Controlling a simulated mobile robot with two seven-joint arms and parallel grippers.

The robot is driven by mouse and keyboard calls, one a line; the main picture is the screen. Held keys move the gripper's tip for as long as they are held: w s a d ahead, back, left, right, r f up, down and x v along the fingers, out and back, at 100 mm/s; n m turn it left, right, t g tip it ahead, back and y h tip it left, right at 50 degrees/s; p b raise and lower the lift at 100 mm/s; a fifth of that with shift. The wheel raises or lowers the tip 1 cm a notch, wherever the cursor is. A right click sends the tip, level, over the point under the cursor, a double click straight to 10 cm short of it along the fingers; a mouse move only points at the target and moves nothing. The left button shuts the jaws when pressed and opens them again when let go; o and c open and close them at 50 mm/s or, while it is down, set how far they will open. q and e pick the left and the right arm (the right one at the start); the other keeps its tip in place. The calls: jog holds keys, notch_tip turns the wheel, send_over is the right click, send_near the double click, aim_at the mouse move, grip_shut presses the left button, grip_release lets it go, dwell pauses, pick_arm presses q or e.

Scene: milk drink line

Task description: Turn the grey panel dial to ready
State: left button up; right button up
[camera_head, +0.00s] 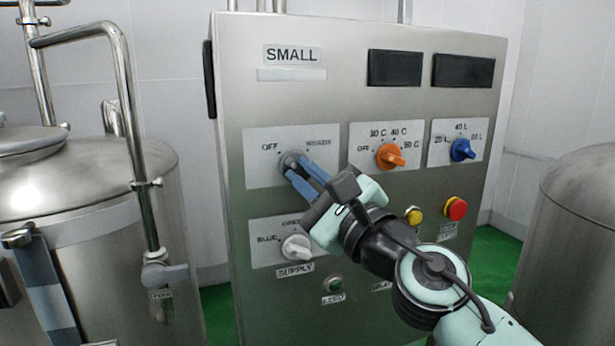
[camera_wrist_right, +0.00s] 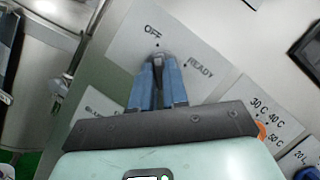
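The grey panel dial (camera_head: 289,160) is on the upper left plate of the steel cabinet, between an OFF label (camera_head: 270,147) and a second label that reads READY (camera_wrist_right: 200,67) in the right wrist view. My right gripper (camera_head: 296,168) is at the dial, its two blue fingers on either side of the grip. In the right wrist view the fingers (camera_wrist_right: 158,72) lie close together with the dark grip of the dial (camera_wrist_right: 157,58) between them. The fingers partly hide the dial, so I cannot tell exactly where it points. My left gripper is not in view.
The steel cabinet (camera_head: 230,230) also carries an orange dial (camera_head: 389,156), a blue dial (camera_head: 462,150), a white supply dial (camera_head: 296,247), a yellow button (camera_head: 413,215) and a red button (camera_head: 456,208). Steel tanks stand left (camera_head: 80,200) and right (camera_head: 570,230).

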grip_shut()
